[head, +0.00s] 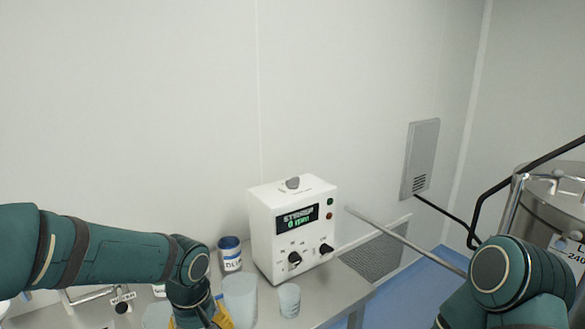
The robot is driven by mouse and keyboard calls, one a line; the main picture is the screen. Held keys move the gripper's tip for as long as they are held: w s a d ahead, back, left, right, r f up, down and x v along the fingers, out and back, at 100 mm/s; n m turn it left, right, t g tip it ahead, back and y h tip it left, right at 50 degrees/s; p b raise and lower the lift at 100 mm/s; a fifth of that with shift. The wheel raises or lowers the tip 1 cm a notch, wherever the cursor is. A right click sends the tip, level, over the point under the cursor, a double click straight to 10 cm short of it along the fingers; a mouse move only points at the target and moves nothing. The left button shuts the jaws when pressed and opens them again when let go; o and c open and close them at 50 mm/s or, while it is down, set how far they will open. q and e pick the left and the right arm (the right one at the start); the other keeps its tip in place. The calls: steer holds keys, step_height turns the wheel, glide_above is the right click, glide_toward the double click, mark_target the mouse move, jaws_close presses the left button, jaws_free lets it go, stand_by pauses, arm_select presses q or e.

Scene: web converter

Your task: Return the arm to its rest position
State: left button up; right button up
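My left arm (110,262) comes in from the left and bends down at a joint near the table, in front of the stirrer box. Its lower part leaves the picture at the bottom edge, so the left gripper's fingers do not show. A yellow piece (222,317) shows beside it at the bottom edge; I cannot tell what it belongs to. My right arm (510,280) shows only as a bent joint at the lower right, and its gripper is out of the picture.
A white stirrer box (265,230) reading 0 rpm stands on the metal table (345,292). A blue-lidded jar (230,254), a larger translucent beaker (240,298) and a small cup (289,300) stand close to my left arm. A steel tank (550,205) is at right.

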arm_select(q)
steer(key=d+f+m+h+b, duration=0.1)
steer(key=d+f, duration=0.1)
steer(key=f, duration=0.5)
steer(key=d+f+m+h, duration=0.1)
steer(key=d+f, duration=0.2)
steer(key=f, duration=0.4)
steer(key=s+d+f+m+h+b, duration=0.1)
steer(key=s+f, duration=0.3)
steer(key=f, duration=0.4)
steer(key=s+d+f+m+t+h+b, duration=0.1)
steer(key=s+f, duration=0.3)
steer(key=f, duration=0.4)
steer(key=shift+s+d, duration=0.2)
steer(key=shift+s, duration=0.15)
arm_select(e)
steer(key=f, duration=0.4)
steer(key=shift+w+a, duration=0.1)
steer(key=shift+w, duration=0.2)
